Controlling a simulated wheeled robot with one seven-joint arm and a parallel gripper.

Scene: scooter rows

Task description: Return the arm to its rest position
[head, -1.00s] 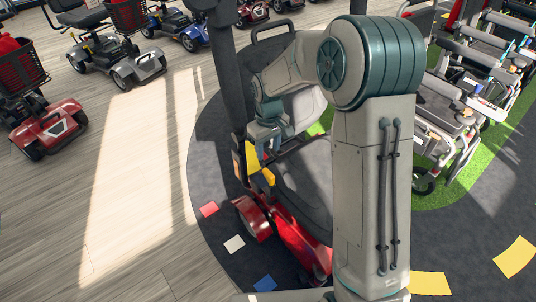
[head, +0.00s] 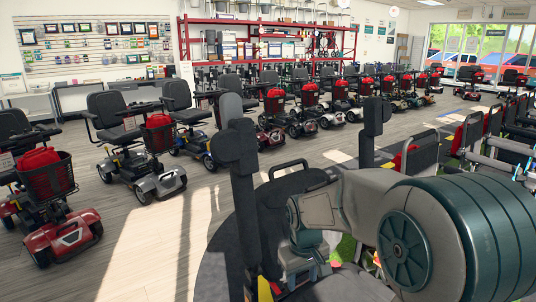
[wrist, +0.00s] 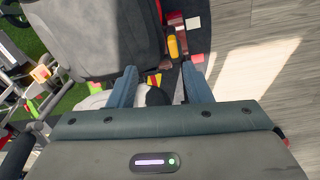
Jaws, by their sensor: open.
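My arm (head: 345,205) crosses the lower right of the head view, bent at its large teal joint (head: 405,250). My gripper (wrist: 160,82) shows in the wrist view with its two blue-grey fingers apart. I see nothing held between them. In the head view the wrist end is low in the picture, and the fingers are not clear. In the wrist view a dark grey padded seat (wrist: 92,38) lies beyond the fingers, to the upper left. A small yellow piece (wrist: 173,47) shows near the right finger, among red parts.
A red scooter (head: 62,235) and a grey scooter (head: 145,180) stand at the left. Rows of scooters reach back to a red shelving rack (head: 270,40). More wheeled chairs (head: 490,150) crowd the right. Pale wood floor (head: 130,240) is open at lower left.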

